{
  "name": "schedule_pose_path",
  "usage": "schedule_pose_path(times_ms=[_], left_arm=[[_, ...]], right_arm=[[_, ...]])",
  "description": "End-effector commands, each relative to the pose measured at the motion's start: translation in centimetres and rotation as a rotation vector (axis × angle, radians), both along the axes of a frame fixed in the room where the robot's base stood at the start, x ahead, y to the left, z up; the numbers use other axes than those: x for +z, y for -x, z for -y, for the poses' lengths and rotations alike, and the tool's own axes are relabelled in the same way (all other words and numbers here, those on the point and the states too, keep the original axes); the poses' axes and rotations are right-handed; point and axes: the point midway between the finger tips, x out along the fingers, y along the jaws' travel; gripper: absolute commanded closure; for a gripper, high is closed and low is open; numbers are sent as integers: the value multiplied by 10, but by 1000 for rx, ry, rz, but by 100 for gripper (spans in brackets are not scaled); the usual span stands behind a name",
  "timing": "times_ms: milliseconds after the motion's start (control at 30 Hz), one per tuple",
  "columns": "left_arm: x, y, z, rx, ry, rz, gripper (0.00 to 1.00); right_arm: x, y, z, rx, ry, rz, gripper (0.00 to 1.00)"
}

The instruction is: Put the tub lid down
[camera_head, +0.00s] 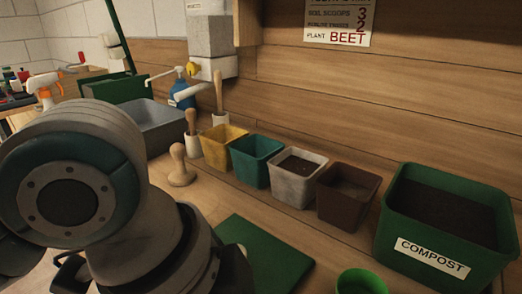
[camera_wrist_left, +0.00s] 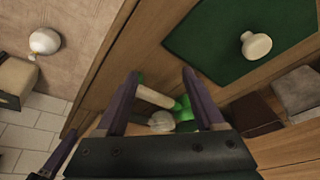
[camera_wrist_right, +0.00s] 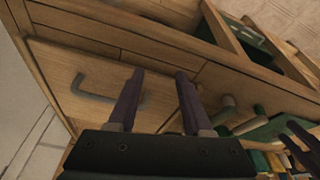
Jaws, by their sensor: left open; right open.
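The tub lid is a flat dark green square (camera_head: 275,262) with a pale round knob. It lies on the wooden bench in the head view, its left part hidden behind my arm. In the left wrist view the lid (camera_wrist_left: 205,45) is at the upper right, knob up, apart from my fingers. The compost tub (camera_head: 390,228) stands at the right, uncovered, with dark soil inside. My left gripper (camera_wrist_left: 158,75) is open and empty, beside the lid near the bench edge. My right gripper (camera_wrist_right: 160,75) is open and empty, facing a wooden drawer front with a handle.
A row of yellow (camera_head: 216,160), teal (camera_head: 250,168), grey (camera_head: 293,190) and brown (camera_head: 342,205) pots stands behind the lid. A wooden dibber (camera_head: 181,172) is left of them. A bright green cup (camera_head: 362,281) stands at the front. A pale handle (camera_wrist_left: 155,95) shows between my left fingers.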

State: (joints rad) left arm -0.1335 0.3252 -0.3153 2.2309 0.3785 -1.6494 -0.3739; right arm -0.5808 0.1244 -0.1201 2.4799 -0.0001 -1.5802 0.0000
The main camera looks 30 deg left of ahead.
Motion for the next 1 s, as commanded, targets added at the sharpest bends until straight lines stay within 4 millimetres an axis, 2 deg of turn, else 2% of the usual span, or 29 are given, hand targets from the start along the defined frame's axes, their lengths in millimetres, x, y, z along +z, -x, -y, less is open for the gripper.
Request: schedule_pose_path(times_ms=[33,100,200,300,400,633,767,867,1000], left_arm=[[-3,16,-3,138,24,-17,30],[-5,31,-16,330,28,-24,30],[-6,50,-36,540,17,-30,30],[-5,62,-51,664,0,-31,30],[-5,67,-57,713,-8,-30,30],[-5,66,-57,714,-9,-30,30],[3,66,-57,713,-9,-30,30],[22,66,-57,712,-9,-30,30],[69,67,-57,710,-10,-31,30]], right_arm=[[0,0,0,-1,0,0,50],[0,0,0,-1,-1,0,50],[0,0,-1,-1,-3,1,50],[0,0,-1,-3,-4,0,50],[0,0,-1,-4,-5,0,50],[0,0,-2,-4,-7,0,50],[8,0,-2,-4,-7,0,50],[27,0,-2,-4,-7,0,50],[74,0,-2,-5,-6,-1,50]])
